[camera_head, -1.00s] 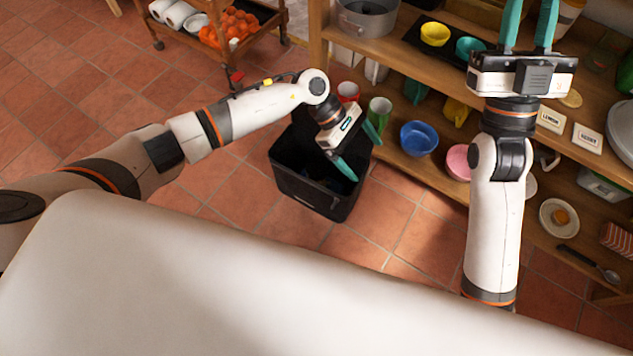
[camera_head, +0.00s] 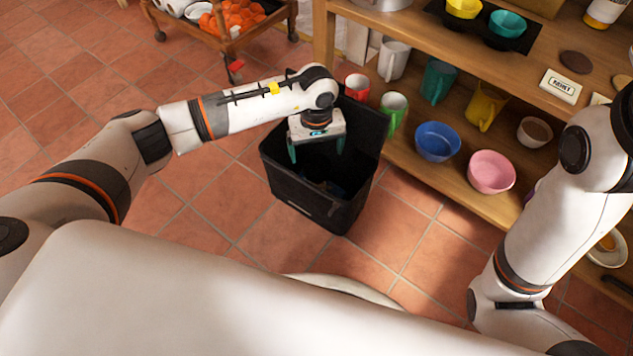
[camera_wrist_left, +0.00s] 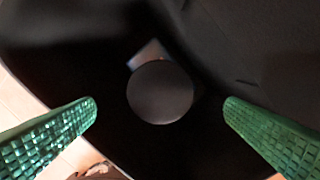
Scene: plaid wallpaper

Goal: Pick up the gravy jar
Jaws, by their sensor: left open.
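A round dark disc, like a jar lid (camera_wrist_left: 160,92), shows inside the black bin in the left wrist view. No label shows, so I cannot tell whether it is the gravy jar. The black bin (camera_head: 300,193) stands on the floor with its lid raised; its contents are mostly dark in the head view. My left gripper (camera_head: 316,150) points down over the bin's opening, with its green fingers apart. In the left wrist view the open fingers (camera_wrist_left: 160,104) lie on either side of the disc, with nothing between them touching. My right gripper is out of view.
A wheeled cart (camera_head: 225,38) stands behind. My right arm is at the right. Tiled floor is open at left.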

